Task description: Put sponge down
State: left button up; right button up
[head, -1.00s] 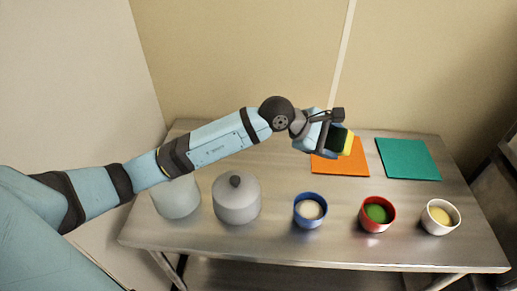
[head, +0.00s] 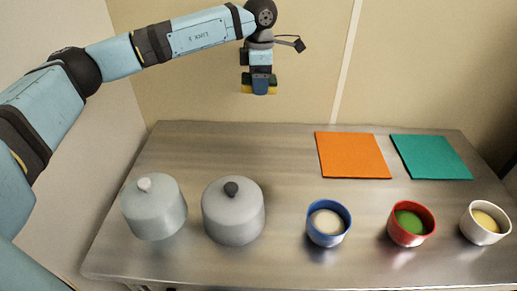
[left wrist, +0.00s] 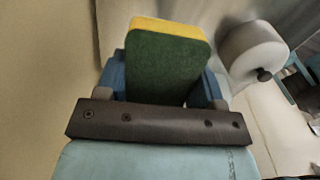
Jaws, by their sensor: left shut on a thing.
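My left gripper (head: 261,88) is shut on a sponge and points down, held high above the back of the steel table. The sponge, green and yellow, shows on both sides of the fingers in the head view (head: 272,90). In the left wrist view the sponge (left wrist: 165,62) sits between the two blue fingers, dark green face toward the camera and yellow along the far edge. It touches nothing but the gripper. An orange mat (head: 352,155) and a teal mat (head: 431,157) lie flat and bare at the back right of the table. My right gripper is not in view.
Two grey lidded pots, one with a white knob (head: 155,212) and one with a dark knob (head: 233,215), stand at the front left. A blue cup (head: 327,238), a red cup (head: 407,238) and a white cup (head: 478,238) stand front right. The table's back left (head: 230,150) is clear.

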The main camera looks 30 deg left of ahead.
aim_at(260, 147)
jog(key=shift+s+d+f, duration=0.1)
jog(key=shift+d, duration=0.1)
pick_arm(q)
jog(key=shift+f, duration=0.4)
notch_tip(260, 147, down, 19)
jog(key=shift+r, duration=0.2)
jog(key=shift+f, duration=0.1)
jog(key=shift+f, duration=0.1)
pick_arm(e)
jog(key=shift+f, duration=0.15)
pick_arm(q)
jog(key=shift+f, duration=0.15)
jog(key=o, duration=1.2)
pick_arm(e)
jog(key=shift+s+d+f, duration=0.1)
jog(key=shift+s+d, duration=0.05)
